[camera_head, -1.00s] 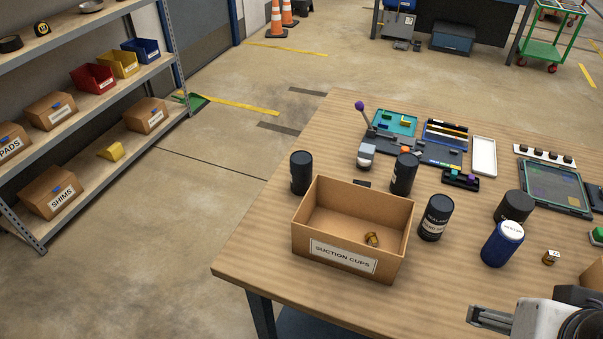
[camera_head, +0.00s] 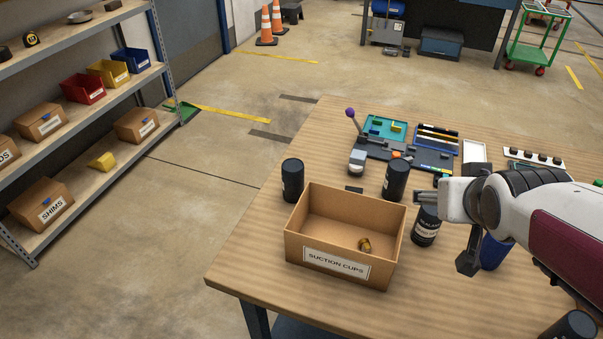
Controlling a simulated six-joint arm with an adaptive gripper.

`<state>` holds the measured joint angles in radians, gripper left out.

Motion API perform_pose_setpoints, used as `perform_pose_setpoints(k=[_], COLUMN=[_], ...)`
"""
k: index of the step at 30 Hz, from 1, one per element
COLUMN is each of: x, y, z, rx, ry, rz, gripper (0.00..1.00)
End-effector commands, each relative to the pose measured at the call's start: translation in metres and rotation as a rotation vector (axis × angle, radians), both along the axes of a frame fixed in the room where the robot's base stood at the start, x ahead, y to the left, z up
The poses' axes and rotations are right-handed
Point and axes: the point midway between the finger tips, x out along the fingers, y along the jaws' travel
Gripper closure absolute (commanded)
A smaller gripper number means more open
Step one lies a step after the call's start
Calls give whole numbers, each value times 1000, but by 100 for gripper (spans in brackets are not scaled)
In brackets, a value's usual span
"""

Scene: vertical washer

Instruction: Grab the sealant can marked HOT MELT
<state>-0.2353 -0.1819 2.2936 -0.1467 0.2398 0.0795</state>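A blue can (camera_head: 492,253) is mostly hidden behind my arm. I cannot read HOT MELT on any can. My gripper (camera_head: 447,232) looks open and empty, its fingers apart, over and beside the right black can in the picture. I cannot tell whether it touches that can.
An open cardboard box (camera_head: 297,247) marked SUCTION CUPS, with a small brass-coloured part inside, stands near the front edge. Trays and small parts (camera_head: 405,145) lie at the back. My arm covers much of the table's right side. The left table strip (camera_head: 245,240) is clear.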

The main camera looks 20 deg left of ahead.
Motion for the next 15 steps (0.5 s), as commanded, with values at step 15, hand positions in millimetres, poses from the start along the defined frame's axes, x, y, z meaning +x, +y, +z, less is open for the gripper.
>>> perform_pose_setpoints(k=[15], x=[80], y=[105], z=[-34], rx=[47], ry=[-132], rz=[188], gripper=[39])
